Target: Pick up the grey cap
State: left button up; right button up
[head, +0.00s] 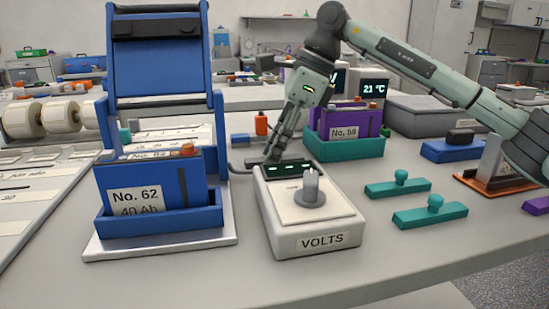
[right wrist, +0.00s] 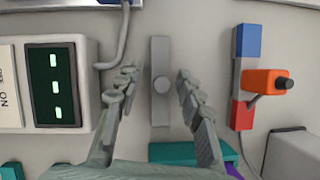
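The grey cap (right wrist: 160,112) is a flat grey bar with a round knob at its middle. It lies on the bench in the right wrist view. My right gripper (right wrist: 157,76) is open, with one finger on either side of the cap and visible gaps to both. In the head view my right gripper (head: 274,152) points down behind the VOLTS meter (head: 310,218). My left gripper is not in view.
The meter's display (right wrist: 57,86) stands left of the fingers, with a grey cable (right wrist: 123,40) close by. A blue and red bar with an orange piece (right wrist: 265,83) lies to the right. Battery No. 59 (head: 349,122) sits in a teal tray (head: 345,149). Teal caps (head: 430,212) lie at right.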

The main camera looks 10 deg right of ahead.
grip_shut()
jog(key=shift+r, duration=0.1)
